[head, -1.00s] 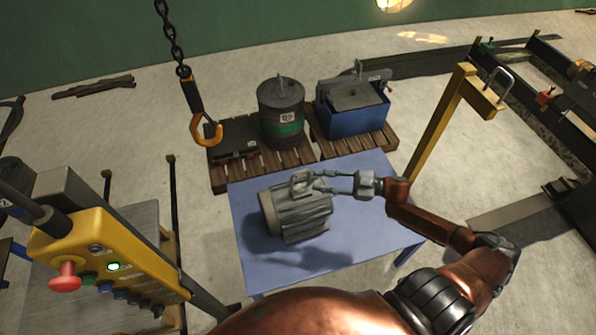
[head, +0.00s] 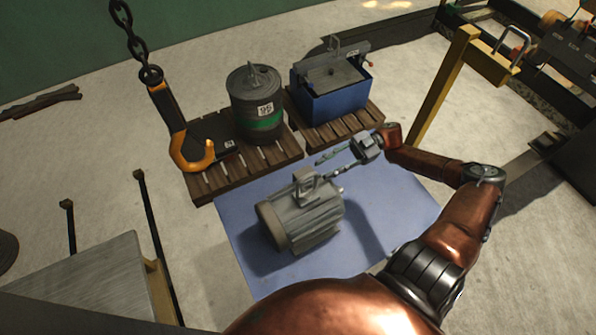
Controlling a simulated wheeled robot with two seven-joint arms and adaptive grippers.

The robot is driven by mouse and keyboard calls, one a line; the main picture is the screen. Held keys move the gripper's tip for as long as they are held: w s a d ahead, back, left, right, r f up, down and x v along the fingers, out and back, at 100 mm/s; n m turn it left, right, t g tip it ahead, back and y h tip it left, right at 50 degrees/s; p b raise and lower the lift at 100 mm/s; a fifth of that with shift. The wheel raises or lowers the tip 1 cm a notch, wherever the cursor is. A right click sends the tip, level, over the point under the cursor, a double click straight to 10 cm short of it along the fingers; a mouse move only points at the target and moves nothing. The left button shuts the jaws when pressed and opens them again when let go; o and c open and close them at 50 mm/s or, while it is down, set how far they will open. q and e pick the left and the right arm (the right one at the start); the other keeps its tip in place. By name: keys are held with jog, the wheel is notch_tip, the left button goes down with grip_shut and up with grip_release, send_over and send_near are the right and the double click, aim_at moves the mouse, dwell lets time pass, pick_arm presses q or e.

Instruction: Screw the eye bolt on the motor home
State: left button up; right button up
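My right gripper (head: 323,169) is open and empty, just right of the eye bolt. Its two thin fingers point left toward it, one above the other in the picture. The lower fingertip is very near the eye bolt in the picture, and contact cannot be told. My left gripper is out of view.
An orange hook (head: 190,150) hangs on a chain at left. A yellow post (head: 440,90) stands at right.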

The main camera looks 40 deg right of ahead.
aim_at(298, 181)
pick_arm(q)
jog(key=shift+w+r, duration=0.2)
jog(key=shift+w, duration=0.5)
pick_arm(e)
jog(key=x, duration=0.7)
jog(key=shift+w+a+r, duration=0.1)
jog(key=shift+a, duration=0.25)
jog(key=shift+c, duration=0.4)
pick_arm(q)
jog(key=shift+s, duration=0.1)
pick_arm(e)
grip_shut()
